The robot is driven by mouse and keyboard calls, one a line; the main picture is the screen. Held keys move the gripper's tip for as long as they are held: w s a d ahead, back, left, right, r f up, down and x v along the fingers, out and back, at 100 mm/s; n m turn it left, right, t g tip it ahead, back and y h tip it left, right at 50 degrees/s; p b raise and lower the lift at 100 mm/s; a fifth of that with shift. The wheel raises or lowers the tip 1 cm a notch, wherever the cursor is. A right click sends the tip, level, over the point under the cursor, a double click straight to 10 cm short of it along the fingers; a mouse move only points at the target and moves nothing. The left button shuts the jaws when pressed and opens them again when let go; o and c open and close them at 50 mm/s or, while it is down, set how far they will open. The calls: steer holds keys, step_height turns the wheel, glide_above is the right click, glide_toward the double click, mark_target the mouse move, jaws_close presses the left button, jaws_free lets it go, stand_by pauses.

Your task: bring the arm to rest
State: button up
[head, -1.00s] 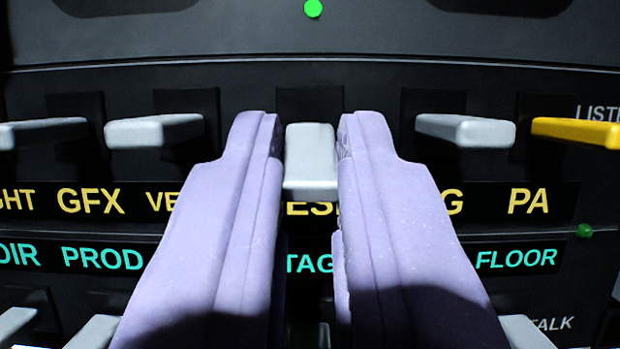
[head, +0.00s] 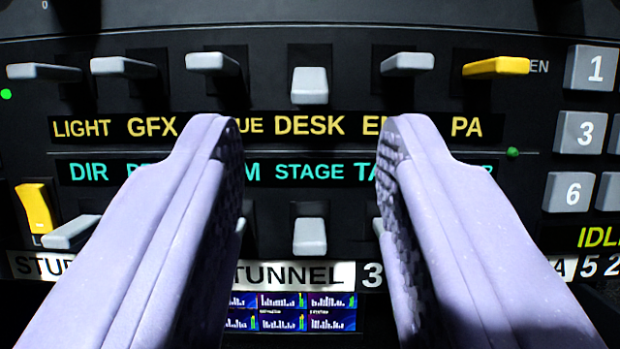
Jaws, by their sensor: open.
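My gripper (head: 308,135) has two lavender fingers spread wide apart, with nothing between them. It stands back from a dark switch panel (head: 290,190). Past the fingertips, the grey lever above the DESK label (head: 310,85) shows whole and apart from both fingers. This lever sits lower than the grey levers beside it. The fingers cover parts of the label rows.
Grey levers flank the DESK one, such as the GFX lever (head: 123,67). A yellow lever (head: 496,67) is above PA. Another yellow switch (head: 36,207) is at left. Number keys (head: 580,130) stand at right. A small screen (head: 290,311) is below.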

steer(key=shift+v, duration=1.05)
steer(key=s+r+g+b, duration=0.6)
steer(key=s+g, duration=0.1)
steer(key=s, duration=0.4)
steer(key=shift+g, duration=0.3)
steer(key=shift+f, duration=0.1)
stand_by(0.9)
